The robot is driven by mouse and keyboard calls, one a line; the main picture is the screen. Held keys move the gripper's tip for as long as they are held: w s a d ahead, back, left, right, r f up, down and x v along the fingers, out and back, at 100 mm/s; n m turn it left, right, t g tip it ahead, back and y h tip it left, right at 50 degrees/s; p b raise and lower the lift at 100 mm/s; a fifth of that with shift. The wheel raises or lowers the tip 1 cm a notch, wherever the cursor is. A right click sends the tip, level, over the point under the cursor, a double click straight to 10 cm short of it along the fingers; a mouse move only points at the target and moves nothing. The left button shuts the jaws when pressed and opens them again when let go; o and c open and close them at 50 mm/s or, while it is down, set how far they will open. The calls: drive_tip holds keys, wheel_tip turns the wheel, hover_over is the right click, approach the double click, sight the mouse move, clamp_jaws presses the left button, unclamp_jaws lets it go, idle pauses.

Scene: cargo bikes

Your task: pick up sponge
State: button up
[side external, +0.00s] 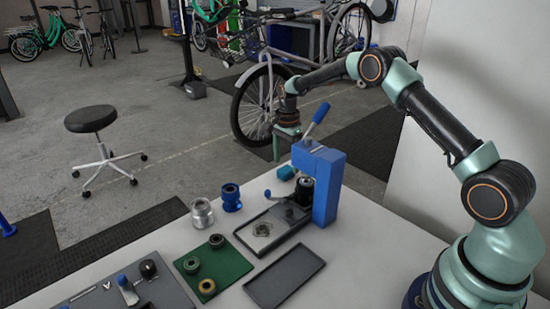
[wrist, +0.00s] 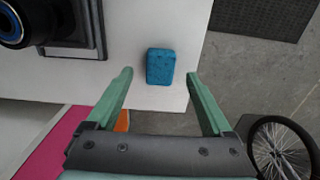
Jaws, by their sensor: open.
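The blue sponge (wrist: 160,66) lies on the white table near its edge in the wrist view. In the side view the sponge (side external: 287,173) is a small teal-blue block just left of the blue lever press. My gripper (wrist: 160,73) is open, its two green fingers spread to the left and right of the sponge with nothing between them touching it. In the side view my gripper (side external: 287,150) hangs above the sponge, pointing down. One fingertip is partly hidden behind the press there.
The blue press (side external: 328,187) with its raised lever stands close to the sponge. A dark tray (side external: 285,277), a green mat (side external: 232,268) with rings, and a silver cylinder (side external: 202,213) lie on the table. A bicycle (side external: 262,105) stands behind the table.

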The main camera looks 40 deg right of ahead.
sight(286, 169)
drive_tip(key=shift+f, duration=1.2)
clamp_jaws()
drive_tip(key=shift+r, duration=0.15)
wheel_tip(286, 169, up, 20)
